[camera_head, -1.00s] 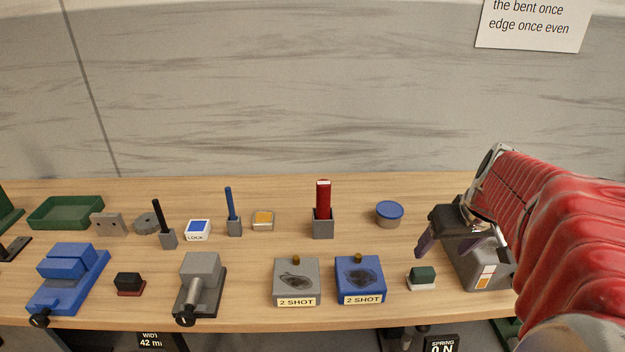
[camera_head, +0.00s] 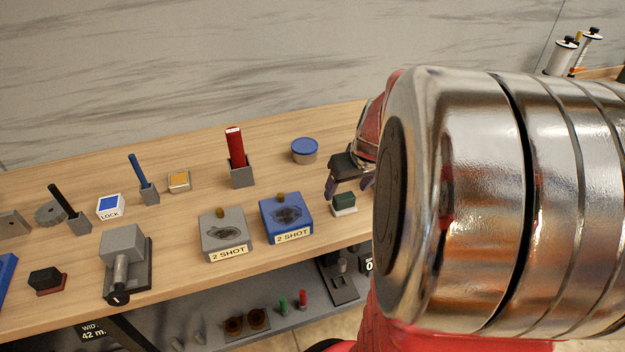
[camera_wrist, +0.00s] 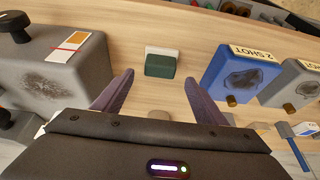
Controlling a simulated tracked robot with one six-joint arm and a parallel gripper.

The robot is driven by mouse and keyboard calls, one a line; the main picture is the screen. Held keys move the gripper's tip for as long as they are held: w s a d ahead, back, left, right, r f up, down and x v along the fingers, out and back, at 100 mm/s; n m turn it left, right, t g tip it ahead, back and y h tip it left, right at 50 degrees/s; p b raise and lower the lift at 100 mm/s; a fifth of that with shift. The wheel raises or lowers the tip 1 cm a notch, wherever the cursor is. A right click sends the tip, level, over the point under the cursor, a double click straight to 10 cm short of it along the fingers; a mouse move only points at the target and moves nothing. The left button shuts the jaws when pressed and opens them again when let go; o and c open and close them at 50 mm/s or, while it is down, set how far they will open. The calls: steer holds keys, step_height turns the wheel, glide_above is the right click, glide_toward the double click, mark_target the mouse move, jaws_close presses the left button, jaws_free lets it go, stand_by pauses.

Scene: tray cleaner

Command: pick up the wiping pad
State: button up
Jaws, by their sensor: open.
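A small block with a dark green top and white base (camera_head: 344,203), seemingly the wiping pad, sits on the wooden bench near its front edge, right of the blue "2 SHOT" box. My gripper (camera_head: 349,187) is open, with its purple-grey fingers above and just behind the pad. In the wrist view the pad (camera_wrist: 160,66) lies ahead of the gap between the fingertips (camera_wrist: 159,80), roughly centred and not touched. A similar black block with a red base (camera_head: 46,281) lies far left on the bench.
The blue "2 SHOT" box (camera_head: 286,218) stands close left of the pad, with the grey one (camera_head: 225,235) beyond. A grey box with a striped label (camera_wrist: 55,65) is on the pad's other side. A blue-lidded tin (camera_head: 305,150) stands behind. Bare wood surrounds the pad.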

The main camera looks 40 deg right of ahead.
mark_target(344, 195)
steer(key=shift+f, duration=0.1)
steer(key=shift+x, duration=2.55)
steer(key=shift+s, duration=0.1)
steer(key=shift+c, duration=0.6)
steer(key=c, duration=0.9)
step_height(344, 195, up, 10)
